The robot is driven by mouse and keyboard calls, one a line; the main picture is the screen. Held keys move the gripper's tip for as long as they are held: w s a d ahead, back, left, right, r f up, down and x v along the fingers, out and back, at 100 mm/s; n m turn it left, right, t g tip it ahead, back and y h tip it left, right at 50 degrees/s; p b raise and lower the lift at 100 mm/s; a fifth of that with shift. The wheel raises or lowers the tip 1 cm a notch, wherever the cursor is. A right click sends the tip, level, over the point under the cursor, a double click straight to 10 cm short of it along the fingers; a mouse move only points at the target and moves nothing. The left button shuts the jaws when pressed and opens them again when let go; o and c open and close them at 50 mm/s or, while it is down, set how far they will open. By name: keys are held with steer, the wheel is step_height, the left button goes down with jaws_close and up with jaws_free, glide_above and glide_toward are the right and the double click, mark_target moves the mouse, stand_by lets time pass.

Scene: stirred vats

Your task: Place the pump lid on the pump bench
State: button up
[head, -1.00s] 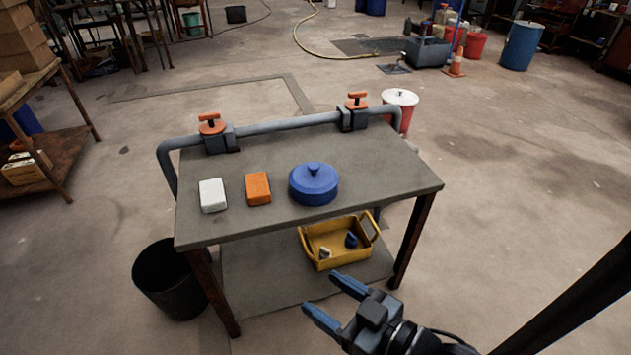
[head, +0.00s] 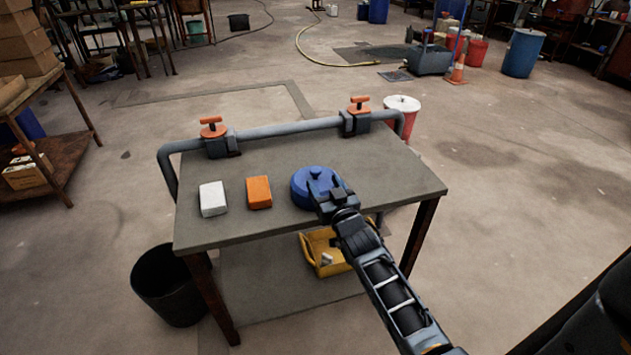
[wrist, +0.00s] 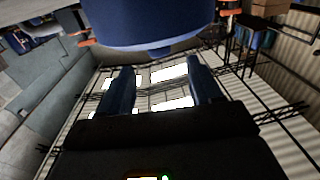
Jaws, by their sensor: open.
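The blue round lid (head: 303,188) with a knob on top rests on the grey pump bench (head: 260,225), toward its front right; I take it for the pump lid. My gripper (head: 328,188) is in front of it, hiding part of its right side in the head view. In the wrist view the lid's blue side (wrist: 150,28) fills the top middle, close beyond the fingertips. My gripper's two blue fingers (wrist: 163,72) stand apart there with nothing between them. I cannot tell whether they touch the lid.
A white block (head: 212,199) and an orange block (head: 259,192) lie left of the lid. A grey pipe (head: 290,128) with two orange-handled valves runs along the back. A yellow tray (head: 312,257) is on the lower shelf. A black bucket (head: 168,285) stands at left.

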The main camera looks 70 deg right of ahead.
mark_target(317, 172)
steer(key=shift+f+x, duration=0.2)
steer(key=shift+x, duration=1.35)
steer(key=shift+f+x, duration=0.2)
steer(key=shift+x, duration=1.4)
steer(key=shift+c, duration=0.4)
jaws_close()
steer(key=shift+r, duration=0.15)
steer(key=shift+r+p, duration=0.55)
step_height(317, 172, up, 3)
steer(key=shift+r+p, duration=0.2)
steer(key=shift+p, duration=0.8)
steer(key=s+d+r+p, duration=0.5)
steer(key=s+r+p, duration=0.1)
steer(key=s+p, duration=0.3)
steer(key=shift+s+d+r, duration=0.15)
steer(key=shift+s+d, duration=0.05)
steer(key=shift+s, duration=0.5)
